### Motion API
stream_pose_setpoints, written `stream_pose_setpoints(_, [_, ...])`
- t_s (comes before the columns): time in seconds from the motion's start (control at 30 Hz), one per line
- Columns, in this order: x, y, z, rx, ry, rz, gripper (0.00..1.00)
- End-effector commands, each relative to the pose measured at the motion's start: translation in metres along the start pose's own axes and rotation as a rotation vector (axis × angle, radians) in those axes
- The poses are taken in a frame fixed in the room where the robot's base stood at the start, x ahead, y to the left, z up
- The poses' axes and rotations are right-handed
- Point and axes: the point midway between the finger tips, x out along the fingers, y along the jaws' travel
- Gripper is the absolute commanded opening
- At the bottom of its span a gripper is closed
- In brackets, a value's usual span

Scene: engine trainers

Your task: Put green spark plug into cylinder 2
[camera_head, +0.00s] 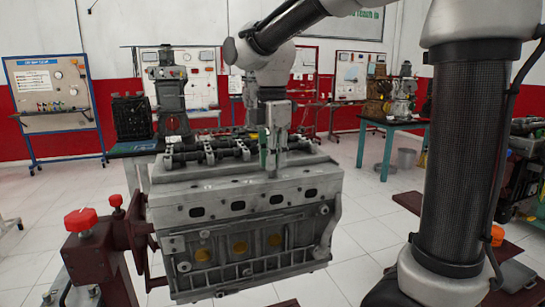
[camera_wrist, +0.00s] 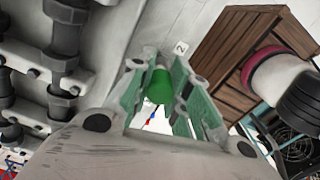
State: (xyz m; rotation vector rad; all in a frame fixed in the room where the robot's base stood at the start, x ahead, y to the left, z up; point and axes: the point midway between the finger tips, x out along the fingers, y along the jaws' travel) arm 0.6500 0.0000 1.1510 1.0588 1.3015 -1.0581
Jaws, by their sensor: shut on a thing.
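The engine block (camera_head: 190,207) is grey and stands on a dark red stand, with a shaft along its top. My gripper (camera_head: 282,165) points down over the right part of the engine's top. In the wrist view my gripper (camera_wrist: 158,80) is shut on the green spark plug (camera_wrist: 159,86), which sits between its two teal fingers. The plug's lower end and the cylinder 2 opening are hidden; I cannot tell whether the plug touches the engine.
The shaft with its bolted caps (camera_wrist: 64,52) runs along the left in the wrist view, close to the gripper. Red knobs (camera_head: 80,219) stick up from the stand at left. A teal table (camera_head: 392,124) stands farther back. Open tiled floor lies around.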

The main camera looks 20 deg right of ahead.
Motion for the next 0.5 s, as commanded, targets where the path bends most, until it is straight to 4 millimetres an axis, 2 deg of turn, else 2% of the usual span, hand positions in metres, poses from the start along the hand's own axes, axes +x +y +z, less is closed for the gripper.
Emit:
stream_pose_setpoints(0.03, [-0.0001, 0.0000, 0.0000, 0.000, 0.000, 0.000, 0.20])
stream_pose_setpoints(0.17, [-0.0001, 0.0000, 0.0000, 0.000, 0.000, 0.000, 0.43])
stream_pose_setpoints(0.5, [-0.0022, 0.0002, 0.0000, 0.000, 0.000, 0.001, 0.43])
